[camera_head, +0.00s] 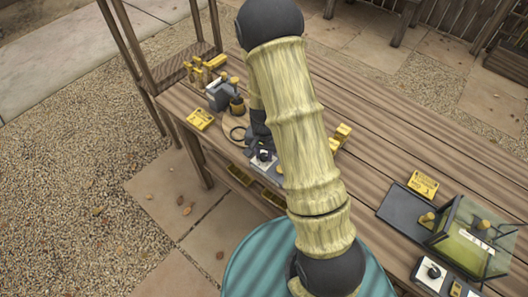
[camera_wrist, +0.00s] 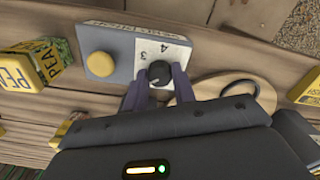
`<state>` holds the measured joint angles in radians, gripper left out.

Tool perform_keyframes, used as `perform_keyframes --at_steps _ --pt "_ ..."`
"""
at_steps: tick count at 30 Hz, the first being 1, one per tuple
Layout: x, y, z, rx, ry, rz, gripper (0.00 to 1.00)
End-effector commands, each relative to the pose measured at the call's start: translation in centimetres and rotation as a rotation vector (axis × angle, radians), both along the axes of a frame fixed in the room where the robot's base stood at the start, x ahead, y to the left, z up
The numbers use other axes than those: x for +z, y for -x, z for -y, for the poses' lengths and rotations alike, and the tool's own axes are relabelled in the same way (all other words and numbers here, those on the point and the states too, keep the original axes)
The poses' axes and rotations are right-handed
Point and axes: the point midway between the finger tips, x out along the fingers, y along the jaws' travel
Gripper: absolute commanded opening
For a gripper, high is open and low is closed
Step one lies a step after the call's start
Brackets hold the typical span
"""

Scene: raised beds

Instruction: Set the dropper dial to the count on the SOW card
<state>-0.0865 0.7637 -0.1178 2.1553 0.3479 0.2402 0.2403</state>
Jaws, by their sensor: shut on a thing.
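The dropper is a grey block with a round yellow button (camera_wrist: 99,64) and a white dial plate (camera_wrist: 172,49) in the wrist view. Digits 3 and 4 show on the plate, above the black dial knob (camera_wrist: 159,71). My gripper (camera_wrist: 160,80) has its two dark fingers on either side of the knob, shut on it. Any pointer mark on the knob is too small or hidden to read. In the head view the dropper (camera_head: 263,160) sits at the bench's front edge, partly behind my arm. Two yellow cards lie at left (camera_head: 200,119) and right (camera_head: 423,185); their print is unreadable.
On the bench's right are a green glass box (camera_head: 470,240) and another white dial plate (camera_head: 432,273).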

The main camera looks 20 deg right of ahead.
Motion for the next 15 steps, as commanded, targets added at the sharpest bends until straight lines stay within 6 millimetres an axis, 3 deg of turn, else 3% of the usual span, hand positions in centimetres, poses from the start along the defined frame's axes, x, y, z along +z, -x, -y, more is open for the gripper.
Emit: perform_keyframes --at_steps 15 --pt "0.08 -0.07 -0.01 -0.143 0.0 0.001 0.04"
